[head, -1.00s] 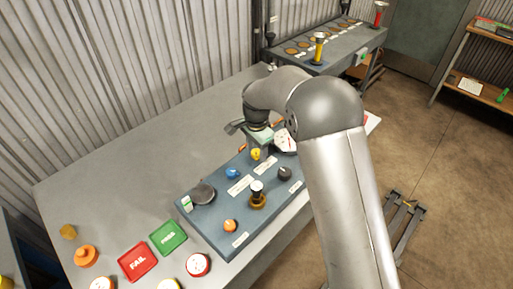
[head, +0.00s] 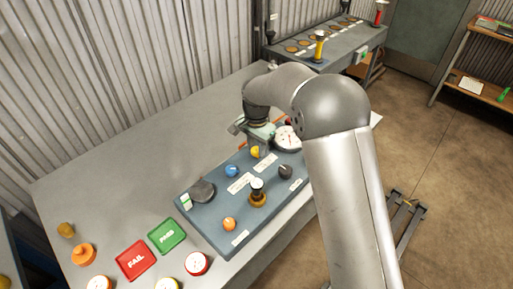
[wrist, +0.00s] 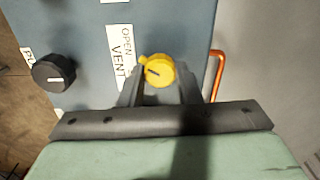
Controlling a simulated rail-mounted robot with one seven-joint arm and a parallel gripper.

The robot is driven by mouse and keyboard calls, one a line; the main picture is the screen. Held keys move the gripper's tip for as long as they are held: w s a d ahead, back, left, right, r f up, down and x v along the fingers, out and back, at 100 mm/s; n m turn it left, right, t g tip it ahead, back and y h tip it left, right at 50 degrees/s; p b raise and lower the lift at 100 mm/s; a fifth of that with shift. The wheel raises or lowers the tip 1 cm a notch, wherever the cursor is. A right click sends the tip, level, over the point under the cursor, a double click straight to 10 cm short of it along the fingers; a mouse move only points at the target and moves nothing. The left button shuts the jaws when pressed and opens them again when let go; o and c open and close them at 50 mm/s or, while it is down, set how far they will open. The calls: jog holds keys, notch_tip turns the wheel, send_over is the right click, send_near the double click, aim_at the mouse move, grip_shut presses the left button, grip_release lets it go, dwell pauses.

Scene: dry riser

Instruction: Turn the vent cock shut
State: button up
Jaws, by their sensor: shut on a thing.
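The vent cock is a yellow knob (wrist: 158,70) on a blue-grey panel (head: 215,215), beside a label (wrist: 121,50) reading OPEN and VENT. A dark pointer line shows on its face, tilted in the wrist view. It also shows as a small yellow spot in the head view (head: 255,152). My gripper (wrist: 160,88) is shut on the knob, one finger on each side.
A black knob (wrist: 53,73) and an orange tube (wrist: 217,75) flank the vent cock. The panel also bears a blue knob (head: 232,171), an orange knob (head: 229,224), a brass fitting (head: 257,195) and a white gauge (head: 287,138).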

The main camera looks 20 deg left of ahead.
aim_at(256, 149)
jog(key=n+b, duration=0.1)
jog(key=n, duration=0.3)
jog(key=shift+n+b, duration=0.3)
jog(key=n, duration=0.3)
jog(key=shift+n+b, duration=0.4)
jog(key=n, duration=0.3)
jog(key=shift+a, duration=0.1)
jog(key=shift+n+b, duration=0.3)
jog(key=shift+n, duration=1.7)
jog(key=o, duration=1)
jog(key=shift+c, duration=0.2)
notch_tip(256, 149, up, 18)
jog(key=shift+f+b, duration=0.25)
jog(key=shift+b, duration=0.15)
